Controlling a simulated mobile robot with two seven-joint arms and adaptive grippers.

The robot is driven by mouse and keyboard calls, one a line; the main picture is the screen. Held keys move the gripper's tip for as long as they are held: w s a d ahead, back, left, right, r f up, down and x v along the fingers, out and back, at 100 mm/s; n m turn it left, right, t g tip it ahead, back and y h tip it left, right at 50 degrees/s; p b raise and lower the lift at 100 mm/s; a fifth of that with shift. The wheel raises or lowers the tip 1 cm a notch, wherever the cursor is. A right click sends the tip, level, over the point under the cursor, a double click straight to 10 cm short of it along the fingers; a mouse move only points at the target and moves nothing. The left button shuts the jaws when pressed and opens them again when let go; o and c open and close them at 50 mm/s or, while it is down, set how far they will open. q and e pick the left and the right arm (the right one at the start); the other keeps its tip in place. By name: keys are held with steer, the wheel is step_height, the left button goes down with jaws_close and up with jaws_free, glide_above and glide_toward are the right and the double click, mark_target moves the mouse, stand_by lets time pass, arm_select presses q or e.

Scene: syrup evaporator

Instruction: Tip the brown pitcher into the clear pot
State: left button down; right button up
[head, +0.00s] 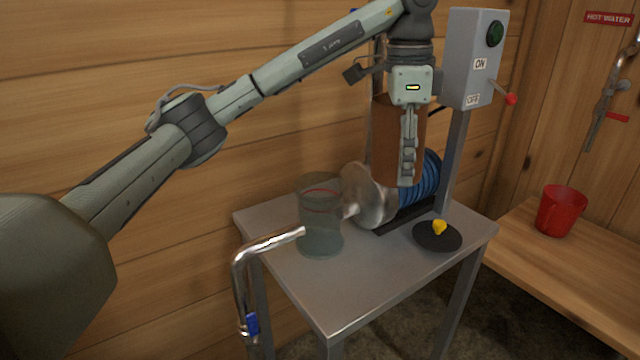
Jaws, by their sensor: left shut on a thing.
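The brown pitcher (384,140) is held upright in the air above the metal table, in front of the blue-ribbed machine. My left gripper (407,165) reaches down from above and is shut on the pitcher, with a finger lying along its near side. The clear pot (320,225) stands upright on the table's left part, below and to the left of the pitcher. It has a red line around its upper part. The pitcher's inside and the far finger are hidden. My right gripper is not in view.
A metal spout pipe (268,243) with a blue handle reaches to the pot's front left. The machine's silver cone (367,197) stands right beside the pot.

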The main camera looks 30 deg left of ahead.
arm_select(q)
steer(key=h, duration=0.1)
steer(key=a+t+h, duration=0.1)
steer(key=t+h, duration=0.1)
steer(key=h, duration=0.1)
steer(key=shift+s+a+f, duration=0.15)
steer(key=shift+s+f, duration=0.15)
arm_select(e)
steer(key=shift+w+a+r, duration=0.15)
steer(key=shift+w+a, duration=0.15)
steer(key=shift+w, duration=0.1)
arm_select(q)
steer(key=shift+a+t+h, duration=0.1)
steer(key=shift+t+h, duration=0.2)
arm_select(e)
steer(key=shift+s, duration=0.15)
arm_select(q)
steer(key=shift+f, duration=0.1)
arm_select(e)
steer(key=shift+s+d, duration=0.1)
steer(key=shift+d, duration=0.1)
arm_select(q)
steer(key=shift+s+a+h, duration=0.1)
steer(key=shift+s+h, duration=0.05)
steer(key=shift+h, duration=0.25)
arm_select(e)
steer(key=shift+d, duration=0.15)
